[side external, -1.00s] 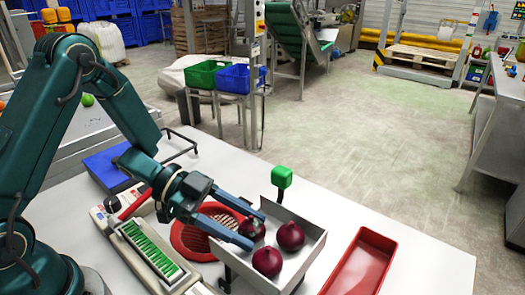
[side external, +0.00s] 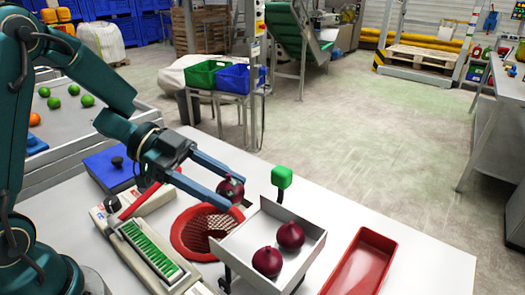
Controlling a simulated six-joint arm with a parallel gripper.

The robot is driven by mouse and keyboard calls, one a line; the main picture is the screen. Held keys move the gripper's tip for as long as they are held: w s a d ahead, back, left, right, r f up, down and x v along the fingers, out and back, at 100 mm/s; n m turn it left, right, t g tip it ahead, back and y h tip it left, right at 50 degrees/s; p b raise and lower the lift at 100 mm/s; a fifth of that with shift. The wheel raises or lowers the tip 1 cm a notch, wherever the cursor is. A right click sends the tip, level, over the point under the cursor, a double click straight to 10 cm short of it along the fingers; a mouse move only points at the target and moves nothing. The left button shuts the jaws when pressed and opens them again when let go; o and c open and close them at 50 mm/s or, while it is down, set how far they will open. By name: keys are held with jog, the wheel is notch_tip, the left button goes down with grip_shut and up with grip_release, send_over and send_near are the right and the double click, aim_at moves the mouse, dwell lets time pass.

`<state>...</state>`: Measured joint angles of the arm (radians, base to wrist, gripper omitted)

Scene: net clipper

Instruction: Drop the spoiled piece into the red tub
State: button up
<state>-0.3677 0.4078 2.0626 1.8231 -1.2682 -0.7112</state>
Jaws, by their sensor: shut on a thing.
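My gripper (side external: 229,187) is shut on a dark red onion (side external: 231,189), held above the left edge of a white tray. The onion shows a small pale patch low on its right side. Two more red onions, one at the front (side external: 267,261) and one at the right (side external: 290,235), rest in the white tray (side external: 240,240). The red tub (side external: 362,264) is the oblong open container right of the tray, and it looks empty.
A round red basket with netting (side external: 185,238) stands left of the tray. A net clipper with a red handle (side external: 142,200) sits at the left. A blue box (side external: 108,167) lies at the back left.

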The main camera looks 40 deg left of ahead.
jog(key=a+r, duration=0.4)
jog(key=a, duration=0.3)
jog(key=shift+s+a+r, duration=0.3)
jog(key=shift+s, duration=0.05)
